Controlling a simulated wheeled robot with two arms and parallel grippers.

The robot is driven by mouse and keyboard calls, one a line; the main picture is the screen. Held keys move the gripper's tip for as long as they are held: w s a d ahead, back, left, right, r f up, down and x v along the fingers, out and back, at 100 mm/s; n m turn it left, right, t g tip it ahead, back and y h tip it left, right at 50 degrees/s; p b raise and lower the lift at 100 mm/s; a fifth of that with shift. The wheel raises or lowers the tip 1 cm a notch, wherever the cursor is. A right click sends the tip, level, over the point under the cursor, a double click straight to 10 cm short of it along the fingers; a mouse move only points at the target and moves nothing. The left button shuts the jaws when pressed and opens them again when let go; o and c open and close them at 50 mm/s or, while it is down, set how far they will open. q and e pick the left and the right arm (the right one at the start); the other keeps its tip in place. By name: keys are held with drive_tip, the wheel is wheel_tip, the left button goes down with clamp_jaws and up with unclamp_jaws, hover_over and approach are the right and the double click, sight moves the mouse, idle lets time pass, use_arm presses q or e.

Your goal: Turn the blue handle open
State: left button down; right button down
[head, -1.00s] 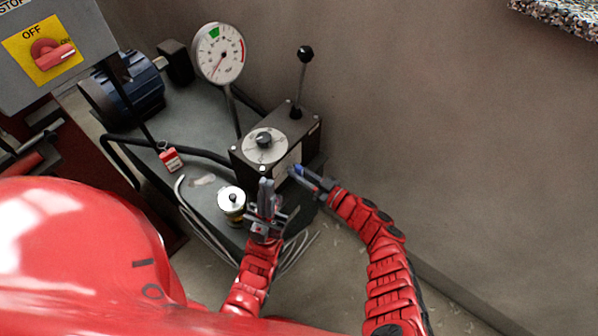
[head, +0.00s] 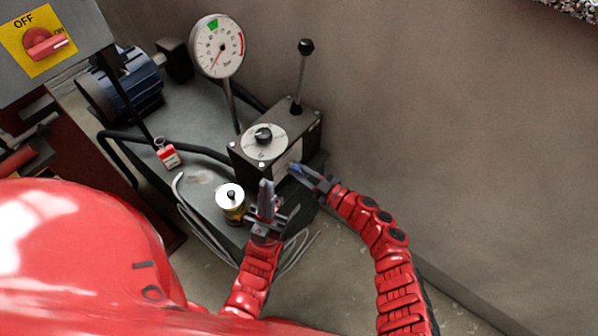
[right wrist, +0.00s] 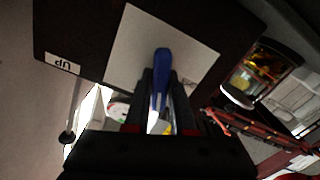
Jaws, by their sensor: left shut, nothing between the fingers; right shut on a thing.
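The blue handle (right wrist: 162,62) sits on a pale plate (right wrist: 190,50) on the front of a black box. In the right wrist view it lies between the fingers of my right gripper (right wrist: 161,85), which is shut on it. In the head view only a small blue bit of the handle (head: 296,169) shows at the tips of my right gripper (head: 305,173). My left gripper (head: 266,185) is shut and empty, pointing up in front of the black box (head: 302,140), left of the right gripper.
A round gauge (head: 217,46), a black-knobbed lever (head: 302,75) and a dial (head: 264,138) stand around the box. A small round-topped fitting (head: 230,197) is left of my left gripper. A red padlock (head: 167,153) hangs further left. The wall is on the right.

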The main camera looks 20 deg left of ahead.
drive_tip(key=n+b, duration=0.2)
drive_tip(key=n, duration=0.1)
drive_tip(key=n+b, duration=0.1)
drive_tip(key=shift+s+a+f+n, duration=0.1)
drive_tip(key=shift+s+f+n, duration=0.2)
drive_tip(key=shift+n, duration=0.1)
drive_tip(key=n+b, duration=0.4)
drive_tip(key=shift+f+b, duration=0.3)
drive_tip(key=shift+b, duration=0.05)
drive_tip(key=n+b, duration=0.2)
drive_tip(key=shift+n, duration=0.4)
drive_tip(key=shift+n+b, duration=1.1)
drive_tip(key=shift+b, duration=0.05)
drive_tip(key=shift+r, duration=0.1)
drive_tip(key=c, duration=0.8)
unclamp_jaws()
drive_tip(key=shift+o, duration=0.2)
